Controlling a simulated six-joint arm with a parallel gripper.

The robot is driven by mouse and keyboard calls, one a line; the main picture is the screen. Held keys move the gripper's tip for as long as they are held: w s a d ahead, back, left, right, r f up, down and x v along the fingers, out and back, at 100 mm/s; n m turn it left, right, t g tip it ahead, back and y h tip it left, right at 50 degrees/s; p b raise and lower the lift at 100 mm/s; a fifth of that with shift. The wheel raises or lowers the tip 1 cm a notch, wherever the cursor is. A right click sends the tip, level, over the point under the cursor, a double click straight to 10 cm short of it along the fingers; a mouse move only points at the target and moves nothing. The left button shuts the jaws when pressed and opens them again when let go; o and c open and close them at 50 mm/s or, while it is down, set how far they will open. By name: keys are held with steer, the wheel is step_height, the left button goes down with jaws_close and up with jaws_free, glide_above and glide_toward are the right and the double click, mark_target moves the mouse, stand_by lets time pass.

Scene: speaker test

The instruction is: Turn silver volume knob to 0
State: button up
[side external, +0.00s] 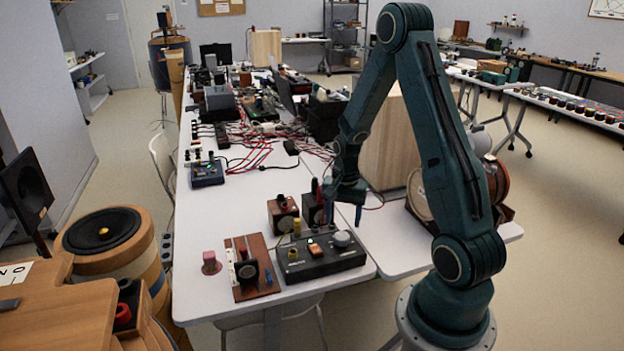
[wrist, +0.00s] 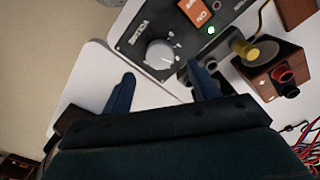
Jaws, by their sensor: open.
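The silver volume knob (wrist: 160,53) sits on the top face of a black control box (wrist: 128,42). The label by it reads "VOLUME". In the side external view the knob (side external: 342,239) is at the right end of the box (side external: 320,262). The box also carries an orange switch marked "ON" (wrist: 200,10) and a lit green light (wrist: 211,29). My gripper (wrist: 163,82) is open and empty, its two blue fingers apart, with the knob beyond and between the tips in the wrist view. In the side external view my gripper (side external: 345,205) hangs above and behind the box, apart from the knob.
Wooden blocks with terminals (side external: 283,214) stand just behind the box, one with a yellow plug (wrist: 254,53). A brown board with a switch (side external: 252,267) lies left of the box. Red and black cables (side external: 255,155) clutter the table farther back. The table's right front corner is bare.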

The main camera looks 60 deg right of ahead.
mark_target(342, 235)
steer(key=shift+f, duration=3)
steer(key=c, duration=1)
steer(key=shift+o, duration=0.2)
